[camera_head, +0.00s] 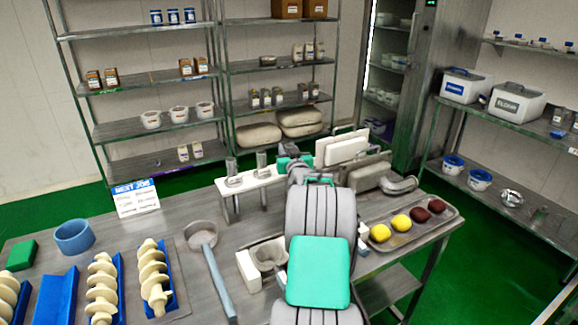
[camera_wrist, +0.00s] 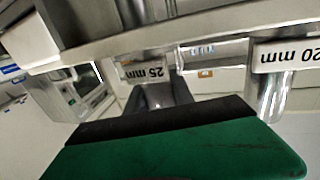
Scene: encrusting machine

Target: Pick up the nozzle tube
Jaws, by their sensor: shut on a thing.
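In the head view a white stand (camera_head: 250,183) stands on the metal table with upright metal nozzle tubes, one at its left (camera_head: 231,166) and one at its middle (camera_head: 261,160). My gripper (camera_head: 292,165) is at the stand's right end, largely hidden by my arm. In the wrist view, upside down, a metal tube marked 25 mm (camera_wrist: 157,93) is between the dark fingers of my gripper (camera_wrist: 160,102), which is shut on it. A tube marked 20 mm (camera_wrist: 274,96) is apart, to the right. I cannot tell whether the held tube is clear of the stand.
A tray (camera_head: 442,229) with yellow and dark red balls lies right of my arm. A ladle-like metal pan (camera_head: 202,236), a blue ring (camera_head: 74,237) and cream screws (camera_head: 153,272) in blue holders are at left. White blocks (camera_head: 341,149) stand close behind my gripper.

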